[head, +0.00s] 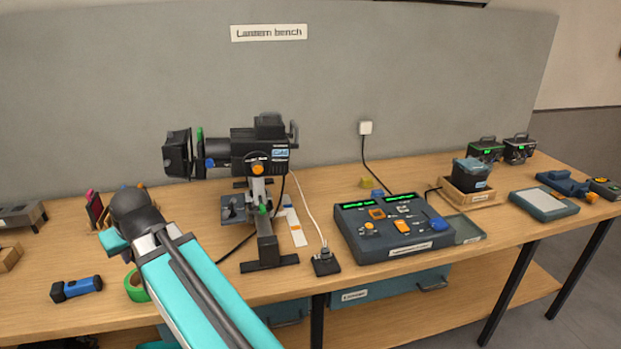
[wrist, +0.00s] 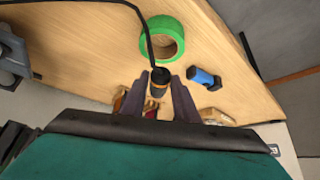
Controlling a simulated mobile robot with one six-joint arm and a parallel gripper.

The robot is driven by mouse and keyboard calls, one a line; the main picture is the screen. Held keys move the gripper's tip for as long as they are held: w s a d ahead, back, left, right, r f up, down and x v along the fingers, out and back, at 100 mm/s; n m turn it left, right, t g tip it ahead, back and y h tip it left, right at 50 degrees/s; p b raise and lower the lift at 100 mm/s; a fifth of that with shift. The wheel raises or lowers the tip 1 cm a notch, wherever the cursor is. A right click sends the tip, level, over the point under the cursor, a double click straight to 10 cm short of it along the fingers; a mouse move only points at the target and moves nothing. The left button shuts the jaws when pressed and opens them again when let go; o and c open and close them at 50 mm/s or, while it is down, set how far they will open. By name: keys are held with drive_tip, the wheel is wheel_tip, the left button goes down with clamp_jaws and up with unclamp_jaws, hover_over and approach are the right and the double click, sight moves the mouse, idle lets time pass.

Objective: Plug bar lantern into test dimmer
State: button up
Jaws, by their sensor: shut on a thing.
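The black lantern (head: 258,150) is mounted on a stand at the middle of the bench in the head view. A black cable (head: 238,246) runs from the stand toward the left, behind my arm. In the wrist view, my gripper (wrist: 160,77) is shut on a black cylindrical plug (wrist: 159,88) with a cable (wrist: 143,28) leading from its end. In the head view my arm hides the fingers and plug. A dark console (head: 395,230) with green displays stands right of the lantern, apparently the test dimmer; its label is too small to read.
A green tape roll (wrist: 163,38) and a blue torch (wrist: 203,77) lie near my gripper. A small black socket box (head: 325,262) with a white cable sits between the lantern stand and console. A wooden tray (head: 485,197) holds a dark container.

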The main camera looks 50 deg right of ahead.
drive_tip(key=shift+w, duration=0.35)
drive_tip(key=shift+a, duration=0.15)
drive_tip(key=shift+r, duration=0.15)
